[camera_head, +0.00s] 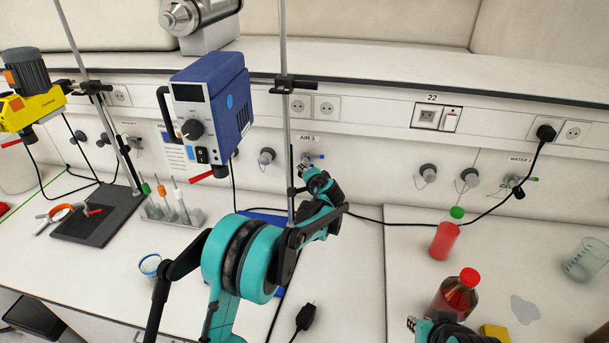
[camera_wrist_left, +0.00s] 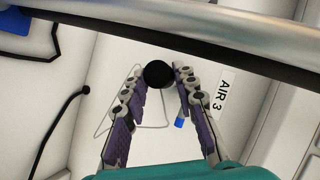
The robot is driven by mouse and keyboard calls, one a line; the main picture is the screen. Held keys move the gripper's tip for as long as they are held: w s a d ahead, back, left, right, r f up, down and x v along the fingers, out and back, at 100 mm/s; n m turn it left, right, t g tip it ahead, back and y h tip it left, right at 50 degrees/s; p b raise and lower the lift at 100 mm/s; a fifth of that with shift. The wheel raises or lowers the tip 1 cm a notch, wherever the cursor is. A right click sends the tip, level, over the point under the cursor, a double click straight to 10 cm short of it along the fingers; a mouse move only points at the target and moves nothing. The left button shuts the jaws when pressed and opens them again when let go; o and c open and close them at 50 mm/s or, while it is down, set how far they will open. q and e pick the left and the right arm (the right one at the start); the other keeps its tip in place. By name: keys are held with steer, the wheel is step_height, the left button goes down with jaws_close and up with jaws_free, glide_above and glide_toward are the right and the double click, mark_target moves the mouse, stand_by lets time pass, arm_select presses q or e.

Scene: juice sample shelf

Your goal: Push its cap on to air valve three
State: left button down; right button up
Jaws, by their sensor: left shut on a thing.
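My left gripper (camera_head: 304,168) is at the wall by the AIR 3 label (camera_head: 309,138). In the left wrist view its purple-padded fingers hold a round black cap (camera_wrist_left: 158,74) at their tips. A thin cord loop hangs from the cap. The AIR 3 label (camera_wrist_left: 224,91) is on the wall to the right of the fingers there. A small blue piece (camera_wrist_left: 179,123), perhaps part of the valve, shows beside the right finger. Air valve three is mostly hidden, so I cannot tell whether the cap touches it. My right gripper (camera_head: 412,323) is at the bottom edge, its jaws unclear.
A metal rod (camera_head: 284,130) stands just left of the left gripper, with a blue device (camera_head: 212,105) beside it. Other capped wall fittings (camera_head: 428,173) are to the right. A red-filled bottle (camera_head: 454,294) stands near my right gripper, with a red container (camera_head: 443,241) behind.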

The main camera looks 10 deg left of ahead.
arm_select(q)
steer(key=shift+f+b, duration=0.1)
steer(key=shift+b, duration=0.3)
steer(key=shift+w, duration=0.65)
stand_by(0.4)
steer(key=c, duration=1.1)
jaws_free()
